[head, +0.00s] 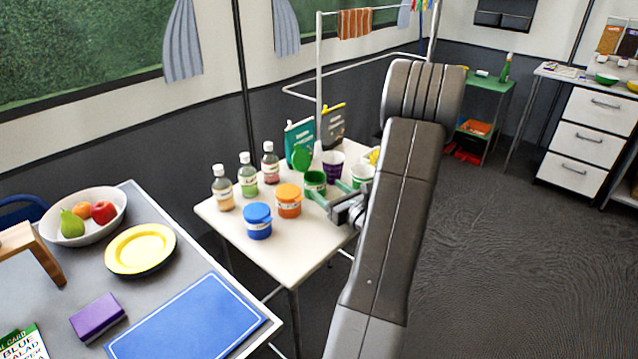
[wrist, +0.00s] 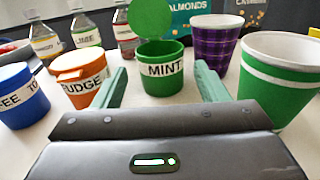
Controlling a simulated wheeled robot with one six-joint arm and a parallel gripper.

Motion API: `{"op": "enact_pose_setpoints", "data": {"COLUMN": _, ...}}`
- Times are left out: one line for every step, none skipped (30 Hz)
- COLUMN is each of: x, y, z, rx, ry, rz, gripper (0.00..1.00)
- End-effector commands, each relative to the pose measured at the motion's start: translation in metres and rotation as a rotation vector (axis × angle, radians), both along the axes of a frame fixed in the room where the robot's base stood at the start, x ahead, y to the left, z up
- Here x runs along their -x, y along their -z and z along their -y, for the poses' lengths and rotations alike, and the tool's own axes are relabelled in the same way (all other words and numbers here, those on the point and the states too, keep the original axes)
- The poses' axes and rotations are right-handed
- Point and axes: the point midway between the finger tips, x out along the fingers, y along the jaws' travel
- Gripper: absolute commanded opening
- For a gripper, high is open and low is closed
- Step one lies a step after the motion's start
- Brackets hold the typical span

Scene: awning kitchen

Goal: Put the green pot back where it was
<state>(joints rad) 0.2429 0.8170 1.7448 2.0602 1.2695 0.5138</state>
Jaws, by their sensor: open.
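The green pot (wrist: 161,72), labelled MINT, stands upright on the small white table (head: 270,262) with its green lid (wrist: 152,17) raised open behind it. It also shows in the head view (head: 315,182), with the lid up at its back. My gripper (wrist: 162,84) is open, with one finger to each side of the pot in the wrist view. I cannot tell whether either finger touches it. In the head view my gripper (head: 335,205) is at the pot's front right, partly hidden by my arm.
An orange pot (head: 288,201) and a blue pot (head: 257,222) stand left of the green pot. A purple plaid cup (wrist: 214,42) and a green-white cup (wrist: 277,80) stand right. Several bottles (head: 246,175) and the bags (head: 299,140) stand behind. The table's front is clear.

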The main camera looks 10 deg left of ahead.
Motion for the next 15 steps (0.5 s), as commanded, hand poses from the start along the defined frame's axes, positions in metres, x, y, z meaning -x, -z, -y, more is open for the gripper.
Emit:
{"op": "enact_pose_setpoints", "data": {"x": 0.008, "y": 0.0, "z": 0.009, "rx": -0.001, "ry": 0.005, "rz": -0.002, "gripper": 0.67}}
{"op": "enact_pose_setpoints", "data": {"x": 0.012, "y": 0.0, "z": 0.012, "rx": 0.0, "ry": 0.004, "rz": -0.001, "gripper": 0.67}}
{"op": "enact_pose_setpoints", "data": {"x": 0.016, "y": 0.0, "z": 0.016, "rx": -0.001, "ry": 0.004, "rz": -0.001, "gripper": 0.67}}
{"op": "enact_pose_setpoints", "data": {"x": 0.019, "y": 0.0, "z": 0.019, "rx": -0.001, "ry": 0.004, "rz": -0.001, "gripper": 0.67}}
{"op": "enact_pose_setpoints", "data": {"x": 0.021, "y": 0.0, "z": 0.021, "rx": 0.0, "ry": 0.003, "rz": 0.0, "gripper": 0.67}}
{"op": "enact_pose_setpoints", "data": {"x": 0.024, "y": 0.0, "z": 0.024, "rx": 0.001, "ry": 0.002, "rz": 0.0, "gripper": 0.67}}
{"op": "enact_pose_setpoints", "data": {"x": 0.026, "y": 0.0, "z": 0.026, "rx": 0.001, "ry": 0.002, "rz": 0.001, "gripper": 0.67}}
{"op": "enact_pose_setpoints", "data": {"x": 0.028, "y": 0.0, "z": 0.027, "rx": 0.001, "ry": 0.002, "rz": 0.001, "gripper": 0.67}}
{"op": "enact_pose_setpoints", "data": {"x": 0.029, "y": -0.001, "z": 0.028, "rx": 0.0, "ry": 0.001, "rz": 0.001, "gripper": 0.67}}
{"op": "enact_pose_setpoints", "data": {"x": 0.03, "y": 0.0, "z": 0.029, "rx": 0.0, "ry": 0.001, "rz": 0.001, "gripper": 0.67}}
{"op": "enact_pose_setpoints", "data": {"x": 0.031, "y": 0.0, "z": 0.029, "rx": 0.0, "ry": 0.0, "rz": 0.001, "gripper": 0.67}}
{"op": "enact_pose_setpoints", "data": {"x": 0.032, "y": 0.0, "z": 0.03, "rx": 0.0, "ry": 0.0, "rz": 0.001, "gripper": 0.67}}
{"op": "enact_pose_setpoints", "data": {"x": 0.032, "y": 0.0, "z": 0.03, "rx": -0.001, "ry": 0.0, "rz": 0.001, "gripper": 0.67}}
{"op": "enact_pose_setpoints", "data": {"x": 0.032, "y": 0.0, "z": 0.03, "rx": 0.0, "ry": -0.001, "rz": 0.001, "gripper": 0.67}}
{"op": "enact_pose_setpoints", "data": {"x": 0.032, "y": 0.0, "z": 0.03, "rx": 0.0, "ry": -0.001, "rz": 0.001, "gripper": 0.67}}
